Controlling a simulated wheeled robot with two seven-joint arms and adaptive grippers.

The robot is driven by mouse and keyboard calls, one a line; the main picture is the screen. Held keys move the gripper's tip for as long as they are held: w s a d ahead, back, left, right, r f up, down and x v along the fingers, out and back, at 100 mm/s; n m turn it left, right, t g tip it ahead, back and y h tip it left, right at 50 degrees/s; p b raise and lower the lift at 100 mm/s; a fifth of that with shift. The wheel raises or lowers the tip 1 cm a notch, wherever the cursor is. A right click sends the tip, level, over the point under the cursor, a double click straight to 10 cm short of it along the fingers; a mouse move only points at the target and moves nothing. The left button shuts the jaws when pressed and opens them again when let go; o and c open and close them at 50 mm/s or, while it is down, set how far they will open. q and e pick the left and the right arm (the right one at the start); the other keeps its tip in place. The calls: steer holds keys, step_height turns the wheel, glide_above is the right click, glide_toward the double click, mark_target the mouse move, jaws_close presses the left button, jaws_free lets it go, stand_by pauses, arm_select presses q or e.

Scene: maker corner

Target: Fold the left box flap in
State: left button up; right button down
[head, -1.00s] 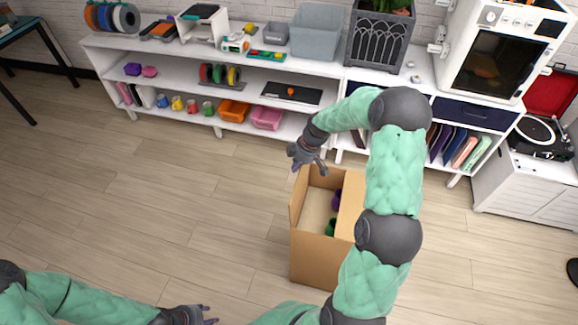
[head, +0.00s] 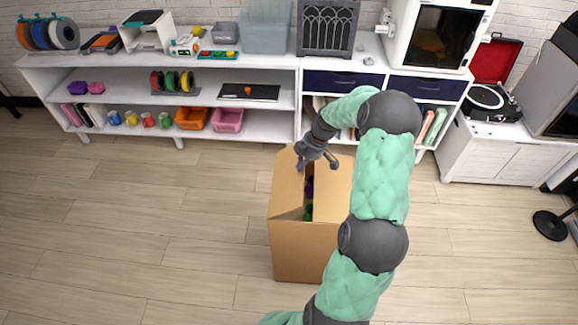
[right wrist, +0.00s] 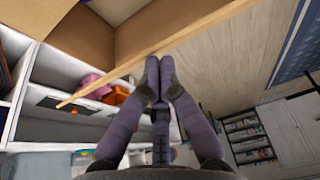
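The cardboard box (head: 300,252) stands on the floor. Its left flap (head: 287,188) leans inward over the left part of the opening. The right flap (head: 333,190) lies folded in over the other side. A narrow gap between them shows something purple (head: 309,188) and something green (head: 308,213) inside. My left gripper is out of view.
A white shelf unit (head: 240,152) with mugs, bins and spools stands behind the box. A white cabinet with a record player (head: 490,103) is at the right, with a black round base (head: 550,225) on the floor. The wooden floor left of the box is clear.

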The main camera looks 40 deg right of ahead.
steer(key=s+d+f+t+y+b, duration=0.1)
steer(key=s+d+f+b, duration=0.2)
steer(key=f+b, duration=0.4)
steer(key=shift+s+d, duration=0.15)
steer(key=shift+s, duration=0.25)
steer(key=shift+f, duration=0.1)
stand_by(0.4)
steer(key=shift+r+p, duration=0.3)
steer(key=shift+r, duration=0.55)
